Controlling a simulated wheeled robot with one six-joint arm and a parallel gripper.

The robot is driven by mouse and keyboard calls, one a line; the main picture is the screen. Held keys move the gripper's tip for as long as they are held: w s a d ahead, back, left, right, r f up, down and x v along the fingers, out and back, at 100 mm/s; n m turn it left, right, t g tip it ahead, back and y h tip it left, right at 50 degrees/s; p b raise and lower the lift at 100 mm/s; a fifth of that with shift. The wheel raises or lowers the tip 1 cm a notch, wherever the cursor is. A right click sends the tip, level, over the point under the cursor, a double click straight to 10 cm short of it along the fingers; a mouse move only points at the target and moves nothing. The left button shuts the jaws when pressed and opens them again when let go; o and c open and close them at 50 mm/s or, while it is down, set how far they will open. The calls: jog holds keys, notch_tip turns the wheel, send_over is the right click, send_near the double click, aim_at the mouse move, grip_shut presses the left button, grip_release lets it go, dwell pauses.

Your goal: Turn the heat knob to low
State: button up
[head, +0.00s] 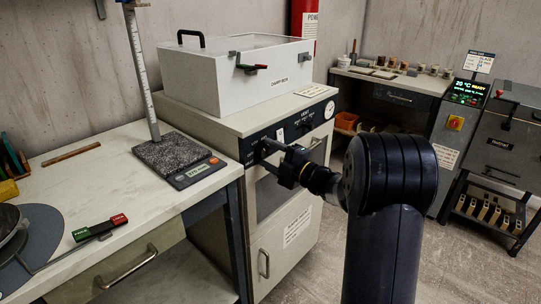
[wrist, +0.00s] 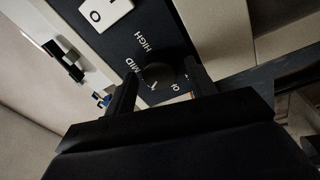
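The dark round heat knob (wrist: 160,73) sits on a black control panel (wrist: 118,45) in the wrist view. White words HIGH and MID show beside it, and a third label is partly hidden by my gripper. A small pale mark shows at the knob's lower edge; I cannot tell for sure where it points. My gripper (wrist: 161,67) is open, with one finger on each side of the knob and small gaps visible. In the head view, my gripper (head: 268,150) is at the cabinet's front panel (head: 300,125) and hides the knob.
A white lidded box (head: 240,80) stands on the cabinet. A white rocker switch (wrist: 105,13) is on the panel near the knob. A bench with a scale (head: 180,160) is at left. Floor is open at right, before the grey machine (head: 500,140).

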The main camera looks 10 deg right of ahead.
jog(key=shift+o, duration=0.4)
jog(key=shift+s+d, duration=0.1)
jog(key=v, duration=1)
jog(key=shift+s+d, duration=0.2)
jog(key=x, duration=1)
jog(key=shift+w+a, duration=0.25)
jog(key=shift+a, duration=0.05)
jog(key=shift+n, duration=0.3)
